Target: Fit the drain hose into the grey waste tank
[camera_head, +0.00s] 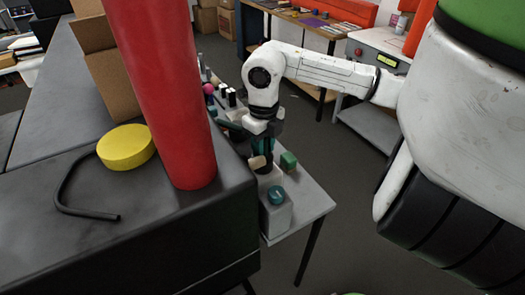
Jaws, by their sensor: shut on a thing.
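My gripper (263,138) points down over a small grey table beyond the dark bench. It is shut on a small dark thing with teal beside it, too small and partly hidden to identify. A light grey box (277,220) with a round teal cap stands at the near end of that table, below and nearer than my gripper; it may be the waste tank. A curved black tube (64,188) lies on the dark bench by a yellow disc; I cannot tell whether it is the drain hose.
A tall red cylinder (165,90) stands on the dark bench (150,240), left of my arm, hiding part of the table. A yellow disc (126,147) lies beside it. A green block (288,161) and several small items crowd the grey table (312,198). Open floor lies right of it.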

